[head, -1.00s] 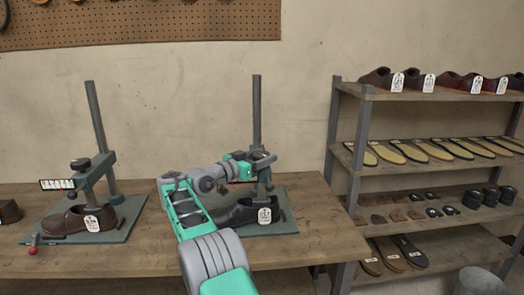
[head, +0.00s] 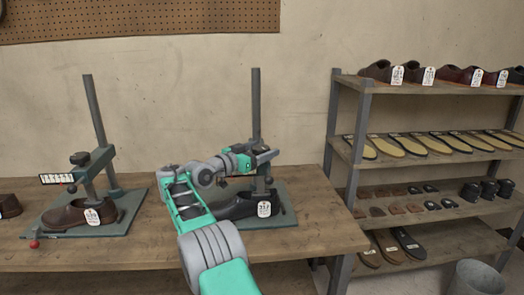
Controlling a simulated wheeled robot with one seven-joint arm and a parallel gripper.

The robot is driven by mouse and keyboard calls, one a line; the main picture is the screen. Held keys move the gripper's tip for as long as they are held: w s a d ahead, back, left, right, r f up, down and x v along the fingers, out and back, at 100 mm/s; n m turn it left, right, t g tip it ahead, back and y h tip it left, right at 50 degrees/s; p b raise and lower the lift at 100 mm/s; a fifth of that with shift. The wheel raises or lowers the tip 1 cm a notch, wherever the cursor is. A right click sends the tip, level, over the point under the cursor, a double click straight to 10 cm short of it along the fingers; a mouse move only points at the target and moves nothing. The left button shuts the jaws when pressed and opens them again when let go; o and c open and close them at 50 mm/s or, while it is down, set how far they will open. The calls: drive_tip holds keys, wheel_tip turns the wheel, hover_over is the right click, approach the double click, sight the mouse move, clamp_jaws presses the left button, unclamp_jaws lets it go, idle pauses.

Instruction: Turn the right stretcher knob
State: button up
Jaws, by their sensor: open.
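The right stretcher is a grey post (head: 256,105) on a green base plate (head: 285,228), with a black shoe (head: 240,206) and a white tag (head: 264,209) under it. Its knob is hidden behind my arm and gripper. My gripper (head: 268,157) is open beside the post, at the height of the stretcher's head; whether it touches the knob cannot be told. The left stretcher (head: 97,120) stands upright with a dark knob (head: 79,158) on top of its head and a brown shoe (head: 70,216) below.
Both stretchers stand on a wooden bench (head: 325,225). A red ball-ended lever (head: 35,244) sticks out at the left plate's front. A shelf rack (head: 350,170) with shoes and soles stands close to the bench's right end. A bin (head: 478,277) is on the floor.

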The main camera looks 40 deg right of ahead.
sight(254, 153)
drive_tip(key=a, duration=0.5)
drive_tip(key=shift+s+a, duration=0.1)
drive_tip(key=shift+a, duration=0.25)
drive_tip(key=b, duration=0.3)
drive_tip(key=a+b, duration=0.1)
drive_tip(key=b, duration=0.2)
drive_tip(key=shift+a+f, duration=0.25)
drive_tip(key=shift+f, duration=0.15)
drive_tip(key=shift+s+a+r, duration=0.15)
drive_tip(key=shift+a+r, duration=0.1)
drive_tip(key=shift+r, duration=0.15)
